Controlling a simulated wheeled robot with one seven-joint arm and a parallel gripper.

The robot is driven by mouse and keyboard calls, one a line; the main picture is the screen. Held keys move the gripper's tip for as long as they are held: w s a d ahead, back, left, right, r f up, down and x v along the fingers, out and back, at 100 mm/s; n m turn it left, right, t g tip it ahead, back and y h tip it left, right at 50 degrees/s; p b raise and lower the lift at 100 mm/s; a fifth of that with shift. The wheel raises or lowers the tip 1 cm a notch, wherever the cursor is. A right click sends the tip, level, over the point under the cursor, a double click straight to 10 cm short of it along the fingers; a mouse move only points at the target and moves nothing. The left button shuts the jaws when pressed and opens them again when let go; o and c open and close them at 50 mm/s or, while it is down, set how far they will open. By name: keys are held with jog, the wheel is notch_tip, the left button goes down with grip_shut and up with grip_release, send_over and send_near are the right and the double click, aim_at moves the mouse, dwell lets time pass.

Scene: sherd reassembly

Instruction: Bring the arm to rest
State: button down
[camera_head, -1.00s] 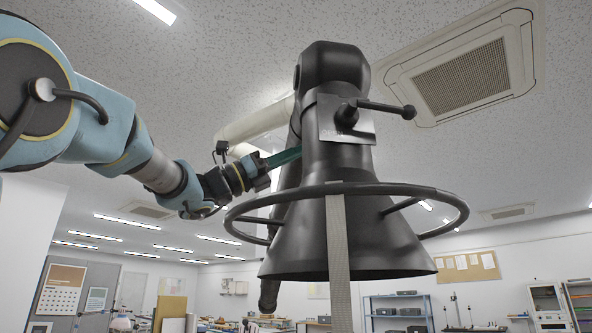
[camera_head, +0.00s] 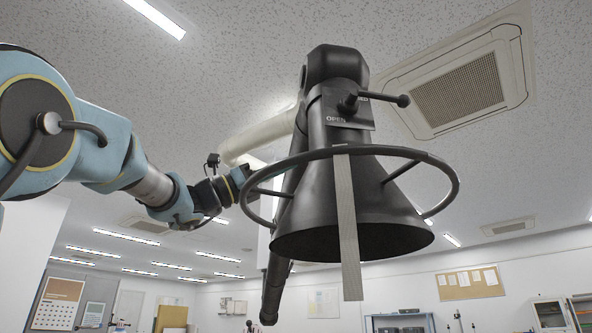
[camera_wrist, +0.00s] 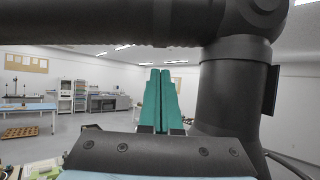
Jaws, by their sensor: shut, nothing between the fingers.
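My arm reaches in from the left in the head view. My gripper shows in the wrist view as two teal fingers (camera_wrist: 160,98) pressed together, with nothing between them. The hood is a cone with a ring handle (camera_head: 447,190), a lever (camera_head: 385,98) and a plate reading "OPEN" (camera_head: 350,112). A pale strip (camera_head: 346,230) hangs from the ring. I cannot tell whether my gripper touches the hood.
In the wrist view a dark tube (camera_wrist: 100,22) crosses the top and a thick dark cylinder (camera_wrist: 230,100) stands close on the right. Beyond the fingers lie open floor, a blue bench (camera_wrist: 28,108) and shelves. A ceiling air unit (camera_head: 460,85) is at upper right.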

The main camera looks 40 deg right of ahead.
jog(key=b+v, duration=0.3)
jog(key=v, duration=0.4)
jog(key=shift+a, duration=0.1)
